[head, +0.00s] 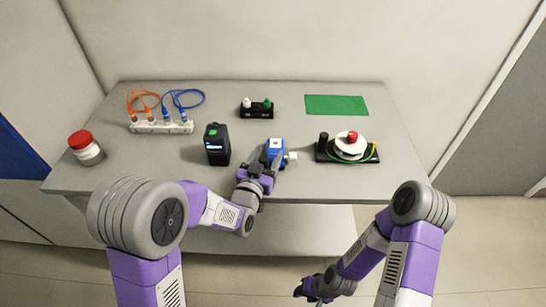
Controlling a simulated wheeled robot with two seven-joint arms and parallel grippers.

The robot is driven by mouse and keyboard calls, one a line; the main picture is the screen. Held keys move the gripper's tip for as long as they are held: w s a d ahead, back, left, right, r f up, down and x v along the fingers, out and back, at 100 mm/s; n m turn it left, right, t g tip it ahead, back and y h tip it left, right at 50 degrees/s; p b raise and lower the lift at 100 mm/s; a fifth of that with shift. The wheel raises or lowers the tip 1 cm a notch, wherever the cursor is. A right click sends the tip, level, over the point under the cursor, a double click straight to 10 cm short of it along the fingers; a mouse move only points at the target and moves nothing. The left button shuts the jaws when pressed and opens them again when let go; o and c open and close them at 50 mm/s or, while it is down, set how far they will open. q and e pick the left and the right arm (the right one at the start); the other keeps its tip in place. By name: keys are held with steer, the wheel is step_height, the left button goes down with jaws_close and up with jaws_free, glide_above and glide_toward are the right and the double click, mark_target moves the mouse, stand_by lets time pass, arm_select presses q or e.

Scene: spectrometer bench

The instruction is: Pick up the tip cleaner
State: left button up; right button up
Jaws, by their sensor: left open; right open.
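A small blue box (275,146) with a white top patch and a white knob on its right side stands near the front edge of the table; it looks like the tip cleaner. My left gripper (270,162) is open at the front of this box, with its fingers reaching toward the box's left and right sides. Its fingers hide the lower front of the box, and I cannot tell whether they touch it. My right gripper (314,291) is open and low, in front of the table and well away from the box.
A black handheld device (217,145) stands just left of the blue box. A reel on a black base (350,147) is to the right. Behind are a power strip (162,127), a black block (257,109) and a green mat (336,105). A red-lidded jar (86,148) stands far left.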

arm_select(q)
jaws_close()
stand_by(0.3)
steer(key=shift+r, duration=0.2)
arm_select(e)
steer(key=shift+r, duration=0.1)
arm_select(q)
step_height(320, 180, up, 18)
steer(key=p, duration=0.5)
arm_select(e)
step_height(320, 180, up, 5)
steer(key=shift+r, duration=0.15)
arm_select(q)
steer(key=shift+f, duration=0.2)
steer(key=shift+f+b, duration=5.8)
steer(key=shift+f, duration=3.1)
arm_select(e)
step_height(320, 180, down, 12)
steer(key=shift+c, duration=0.4)
jaws_close()
